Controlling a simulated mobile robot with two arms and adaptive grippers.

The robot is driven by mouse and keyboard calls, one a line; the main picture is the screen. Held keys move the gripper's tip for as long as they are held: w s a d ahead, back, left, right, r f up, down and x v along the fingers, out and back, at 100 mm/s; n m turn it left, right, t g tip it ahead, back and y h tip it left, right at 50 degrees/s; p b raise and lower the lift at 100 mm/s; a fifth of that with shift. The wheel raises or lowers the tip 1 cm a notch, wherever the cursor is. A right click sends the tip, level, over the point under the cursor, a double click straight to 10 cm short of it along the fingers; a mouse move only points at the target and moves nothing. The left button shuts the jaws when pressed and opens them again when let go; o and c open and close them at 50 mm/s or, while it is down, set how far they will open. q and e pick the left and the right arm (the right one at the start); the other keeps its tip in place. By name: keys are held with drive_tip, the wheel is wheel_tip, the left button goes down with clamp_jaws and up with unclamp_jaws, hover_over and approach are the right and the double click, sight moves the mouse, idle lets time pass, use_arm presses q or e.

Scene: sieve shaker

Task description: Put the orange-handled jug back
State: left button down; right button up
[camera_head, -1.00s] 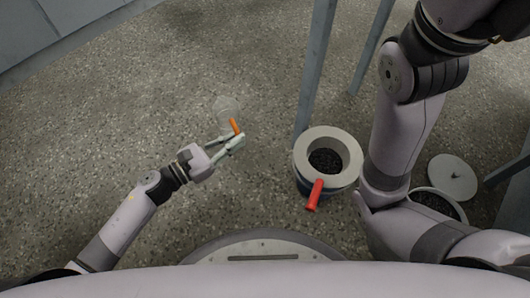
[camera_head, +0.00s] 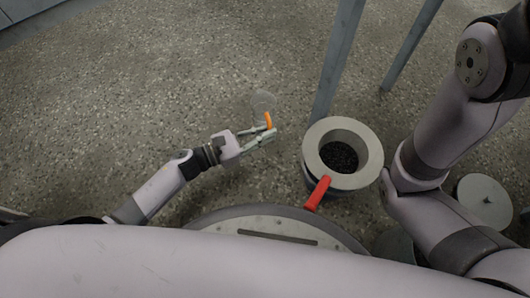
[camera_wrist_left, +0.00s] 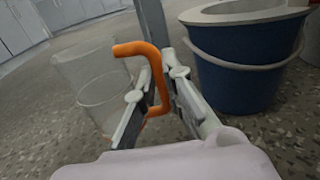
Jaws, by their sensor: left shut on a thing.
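The clear jug (camera_head: 262,102) has an orange handle (camera_head: 268,120) and hangs at my left gripper (camera_head: 270,134). In the left wrist view the jug's transparent body (camera_wrist_left: 92,85) is at the left, and its orange handle (camera_wrist_left: 150,62) passes between the fingers of my left gripper (camera_wrist_left: 155,95). The fingers are shut on the handle. The jug looks about upright and seems to be held above the speckled floor. My right arm (camera_head: 440,115) comes down at the right, but its gripper is not in view.
A blue bucket (camera_wrist_left: 240,65) with a wide pale rim (camera_head: 318,140) and dark grains inside stands right of the left gripper. A red handle (camera_head: 318,193) sticks out from it. Grey legs (camera_head: 338,60) rise behind. A round grey lid (camera_head: 484,200) is at the right. Floor at left is clear.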

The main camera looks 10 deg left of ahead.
use_arm(q)
wheel_tip(320, 180, down, 8)
drive_tip(key=b, duration=0.5)
drive_tip(key=shift+f, duration=0.15)
drive_tip(key=c, duration=1.7)
unclamp_jaws()
